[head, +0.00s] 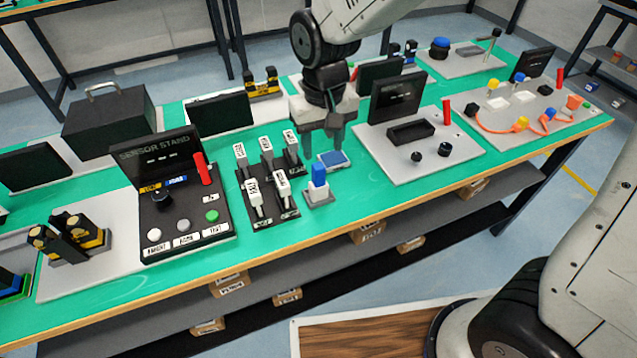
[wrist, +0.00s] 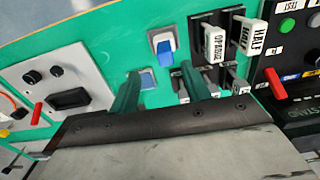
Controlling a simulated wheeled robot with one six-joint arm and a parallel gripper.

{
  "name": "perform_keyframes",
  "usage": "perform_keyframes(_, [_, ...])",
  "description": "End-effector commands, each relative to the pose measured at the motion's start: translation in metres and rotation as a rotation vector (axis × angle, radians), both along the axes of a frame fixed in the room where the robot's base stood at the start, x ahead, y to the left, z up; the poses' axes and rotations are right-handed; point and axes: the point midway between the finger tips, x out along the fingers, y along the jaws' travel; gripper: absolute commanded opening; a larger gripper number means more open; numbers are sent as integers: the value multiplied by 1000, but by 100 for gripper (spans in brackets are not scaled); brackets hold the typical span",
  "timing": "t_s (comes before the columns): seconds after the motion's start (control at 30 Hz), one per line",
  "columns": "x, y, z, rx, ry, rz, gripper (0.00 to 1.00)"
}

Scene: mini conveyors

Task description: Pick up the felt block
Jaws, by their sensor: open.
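A flat blue block with a pale edge, which looks like the felt block (head: 334,159), lies on the green bench top near the middle. It also shows in the wrist view (wrist: 148,79), partly hidden by a finger. My gripper (head: 322,146) points down just behind and above this block, with its fingers apart and nothing seen between them. In the wrist view the open fingers (wrist: 160,72) reach toward the block, which shows nearer the left finger. I cannot tell the exact height of the fingertips above the bench.
A blue upright piece on a small grey base (head: 318,188) stands just in front of the block. A black lever panel (head: 265,195) with white handles is close on the left. A grey plate with a black tray (head: 410,132) and knobs is on the right. Little free bench lies between.

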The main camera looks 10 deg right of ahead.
Motion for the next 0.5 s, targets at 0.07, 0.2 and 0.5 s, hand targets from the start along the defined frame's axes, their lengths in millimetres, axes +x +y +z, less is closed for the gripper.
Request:
perform_keyframes(0.07, [2, 7, -8, -3, 5, 8, 47])
perform_keyframes(0.2, [3, 10, -23, -4, 7, 9, 47])
perform_keyframes(0.5, [0, 9, -61, -4, 8, 9, 47])
